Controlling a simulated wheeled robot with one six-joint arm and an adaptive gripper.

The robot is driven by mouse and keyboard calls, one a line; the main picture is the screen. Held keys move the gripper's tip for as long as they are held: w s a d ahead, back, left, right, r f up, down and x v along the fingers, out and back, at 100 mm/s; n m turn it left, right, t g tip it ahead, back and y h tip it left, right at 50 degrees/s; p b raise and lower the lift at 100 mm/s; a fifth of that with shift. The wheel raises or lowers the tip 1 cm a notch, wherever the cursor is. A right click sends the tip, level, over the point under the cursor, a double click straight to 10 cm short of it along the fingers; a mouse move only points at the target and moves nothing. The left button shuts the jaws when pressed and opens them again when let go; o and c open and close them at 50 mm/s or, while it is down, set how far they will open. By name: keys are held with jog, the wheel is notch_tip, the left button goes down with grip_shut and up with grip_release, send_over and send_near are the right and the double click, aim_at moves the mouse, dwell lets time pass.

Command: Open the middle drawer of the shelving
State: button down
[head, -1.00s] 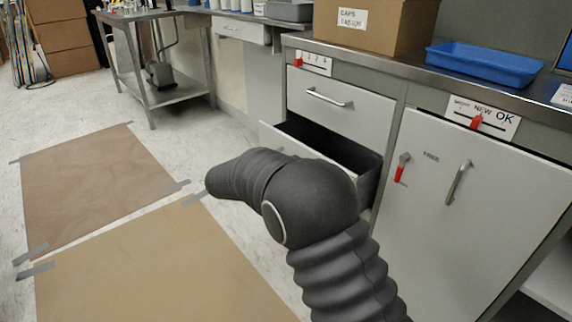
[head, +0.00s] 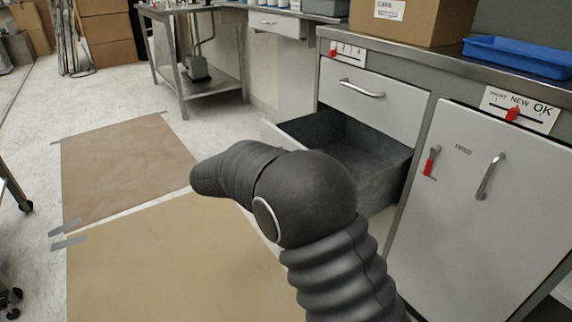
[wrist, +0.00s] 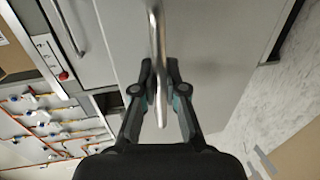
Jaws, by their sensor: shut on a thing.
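The middle drawer (head: 385,172) of the grey shelving stands pulled well out below the shut top drawer (head: 375,98). Its dark inside shows and looks empty. My arm hides most of its front and my gripper in the head view. In the wrist view, my gripper (wrist: 160,75) is shut on the drawer's metal bar handle (wrist: 155,35), which runs between the fingers. The pale drawer front (wrist: 215,45) fills the area behind the handle.
A cupboard door (head: 470,200) with a handle and red latch is shut at right. A cardboard box (head: 400,22) and blue tray (head: 515,56) stand on the counter. Brown floor sheets (head: 170,260) lie at left. A metal table (head: 185,85) stands behind.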

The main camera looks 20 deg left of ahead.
jog(key=c, duration=1.2)
grip_release()
jog(key=v, duration=1.2)
jog(key=shift+f, duration=0.1)
